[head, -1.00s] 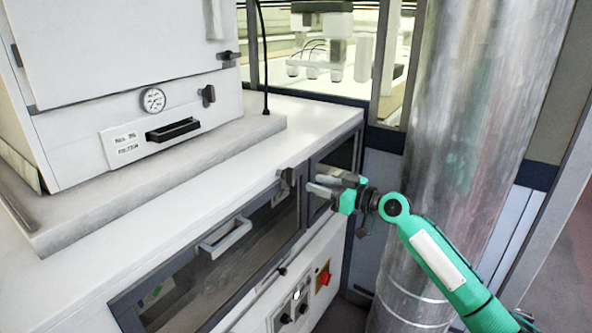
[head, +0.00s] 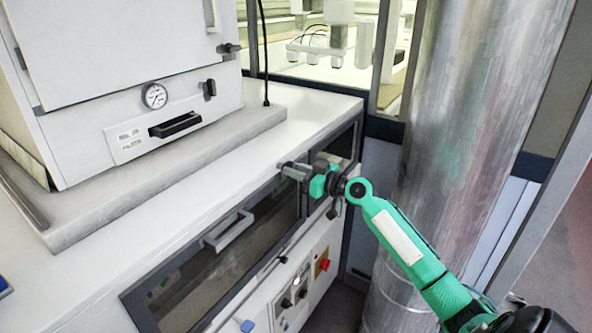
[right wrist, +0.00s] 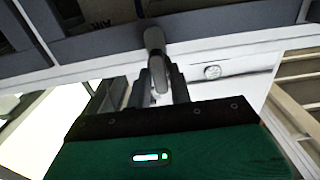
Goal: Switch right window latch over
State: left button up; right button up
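The right window latch, a small grey handle on the frame of the cabinet's window front, shows in the right wrist view (right wrist: 156,62). It lies between the two fingers of my right gripper (right wrist: 160,82). The fingers stand on either side of it, apart; I cannot tell whether either touches it. In the head view my right gripper (head: 290,170) is at the post between the long front window (head: 225,262) and the smaller right window (head: 343,143), and it largely hides the latch. My left gripper is not in view.
A white oven (head: 125,85) with a dial gauge (head: 154,96) stands on the white counter (head: 255,148). A bar handle (head: 228,230) sticks out of the long window. Below are knobs and a red switch (head: 324,264). A large metal duct (head: 465,120) rises close behind my right arm.

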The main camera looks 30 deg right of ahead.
grip_shut()
jog(key=shift+m, duration=0.3)
jog(key=m, duration=0.5)
jog(key=m+p, duration=0.1)
jog(key=m, duration=1.1)
jog(key=shift+d+f+p, duration=0.2)
jog(key=shift+d+p, duration=0.05)
jog(key=shift+p, duration=0.15)
jog(key=shift+m, duration=0.3)
jog(key=shift+o, duration=2.1)
grip_release()
jog(key=shift+f, duration=0.1)
